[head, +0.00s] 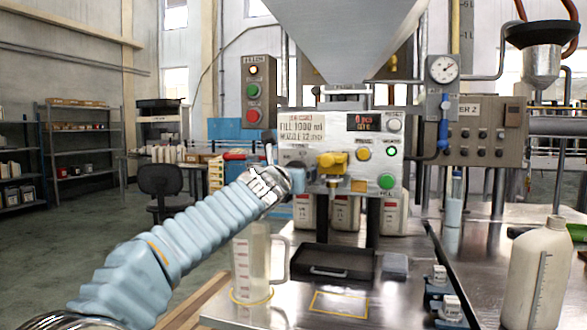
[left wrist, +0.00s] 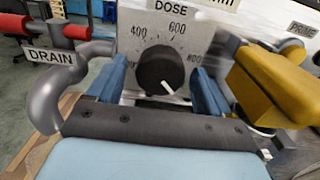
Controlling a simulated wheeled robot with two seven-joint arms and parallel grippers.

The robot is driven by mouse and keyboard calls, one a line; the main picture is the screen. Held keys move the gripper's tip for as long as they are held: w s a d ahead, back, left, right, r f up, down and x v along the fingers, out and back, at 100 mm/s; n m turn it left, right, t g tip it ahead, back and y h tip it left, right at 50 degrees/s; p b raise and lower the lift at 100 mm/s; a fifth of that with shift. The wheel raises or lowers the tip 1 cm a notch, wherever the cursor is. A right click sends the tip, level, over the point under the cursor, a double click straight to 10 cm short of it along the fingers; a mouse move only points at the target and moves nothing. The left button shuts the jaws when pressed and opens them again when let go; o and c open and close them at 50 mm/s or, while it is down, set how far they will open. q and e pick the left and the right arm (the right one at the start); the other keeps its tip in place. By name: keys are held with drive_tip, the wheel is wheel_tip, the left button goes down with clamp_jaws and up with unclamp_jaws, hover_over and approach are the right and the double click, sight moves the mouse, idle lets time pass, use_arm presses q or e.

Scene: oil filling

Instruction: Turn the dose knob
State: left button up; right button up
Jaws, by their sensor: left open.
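The black round dose knob (left wrist: 163,68) shows in the left wrist view on a pale panel under a DOSE label. Its white pointer mark points down and to the right. The scale reads 400 and 600 above it; the lower side markings are partly covered. My left gripper (left wrist: 159,90) is open, with one blue finger on each side of the knob; I cannot tell whether they touch it. In the head view my left gripper (head: 296,182) is at the left part of the filling machine's panel (head: 340,140), and the knob is hard to make out. My right gripper is not in view.
A yellow valve handle (left wrist: 268,85) sits close right of my fingers; a grey DRAIN pipe (left wrist: 52,92) is close left. Below stand a clear measuring jug (head: 250,262) and a black drip tray (head: 335,262). A white bottle (head: 537,270) stands at the right.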

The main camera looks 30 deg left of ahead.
use_arm(q)
drive_tip(key=shift+c, duration=0.5)
drive_tip(key=c, duration=0.9)
